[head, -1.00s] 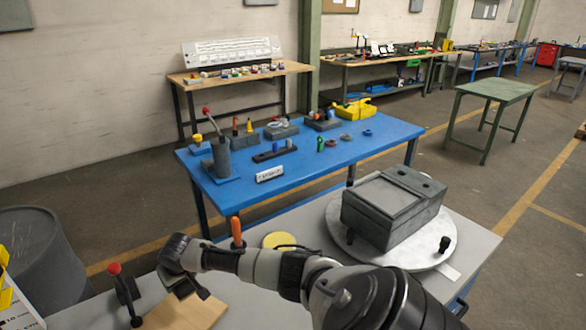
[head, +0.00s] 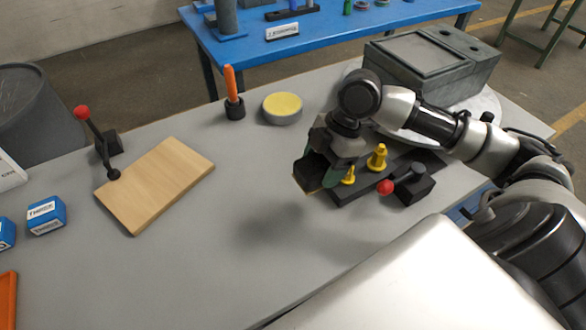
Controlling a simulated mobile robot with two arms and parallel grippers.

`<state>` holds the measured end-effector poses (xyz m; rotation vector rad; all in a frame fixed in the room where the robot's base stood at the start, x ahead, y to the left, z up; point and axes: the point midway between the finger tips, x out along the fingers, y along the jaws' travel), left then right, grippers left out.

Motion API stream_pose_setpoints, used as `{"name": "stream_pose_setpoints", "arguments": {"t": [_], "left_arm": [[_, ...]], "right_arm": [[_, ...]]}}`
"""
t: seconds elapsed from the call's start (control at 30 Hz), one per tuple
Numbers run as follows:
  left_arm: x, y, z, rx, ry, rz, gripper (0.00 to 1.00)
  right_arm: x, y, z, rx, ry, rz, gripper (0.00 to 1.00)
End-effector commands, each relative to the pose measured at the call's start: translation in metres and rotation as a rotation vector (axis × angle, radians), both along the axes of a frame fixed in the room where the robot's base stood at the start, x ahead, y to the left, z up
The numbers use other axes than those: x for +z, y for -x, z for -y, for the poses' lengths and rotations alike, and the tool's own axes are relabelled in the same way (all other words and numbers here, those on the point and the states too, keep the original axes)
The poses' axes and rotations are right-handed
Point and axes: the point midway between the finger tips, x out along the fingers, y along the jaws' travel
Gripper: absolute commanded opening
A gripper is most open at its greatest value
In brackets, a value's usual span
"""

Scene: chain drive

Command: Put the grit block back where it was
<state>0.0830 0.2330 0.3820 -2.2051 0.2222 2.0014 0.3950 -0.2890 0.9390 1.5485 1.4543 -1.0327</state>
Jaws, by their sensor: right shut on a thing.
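My right gripper (head: 330,160) is shut on a dark block, which I take to be the grit block (head: 312,174). It has a thin brownish lower edge. The gripper holds it above the grey bench, beside the left end of a black fixture with yellow pegs, and a shadow lies on the bench to its lower left. The fingers partly cover the block. My left gripper is not in view.
A wooden board (head: 155,185) lies at the left beside a red-knobbed lever clamp (head: 108,143). A round yellow-topped pad (head: 283,106) and an orange-handled tool (head: 233,92) stand behind. Yellow pegs (head: 377,157) and a red-knobbed clamp (head: 408,185) are close right. The bench's middle is clear.

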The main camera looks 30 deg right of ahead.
Motion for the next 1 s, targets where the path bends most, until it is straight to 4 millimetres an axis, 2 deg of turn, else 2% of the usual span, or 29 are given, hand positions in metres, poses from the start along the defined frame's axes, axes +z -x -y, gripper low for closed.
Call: {"name": "stream_pose_setpoints", "arguments": {"t": [0.3,0.5,0.73,1.0], "left_arm": [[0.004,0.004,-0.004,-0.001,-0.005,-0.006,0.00],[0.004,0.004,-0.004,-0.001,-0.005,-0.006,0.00],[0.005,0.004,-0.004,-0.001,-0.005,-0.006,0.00],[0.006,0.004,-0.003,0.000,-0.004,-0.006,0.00]], "right_arm": [[-0.038,-0.062,-0.032,0.004,-0.008,0.001,0.47],[-0.059,-0.093,-0.045,0.001,-0.004,0.002,0.47],[-0.071,-0.100,-0.048,0.001,-0.001,0.000,0.47],[-0.105,-0.100,-0.048,0.001,0.000,0.000,0.47]]}}
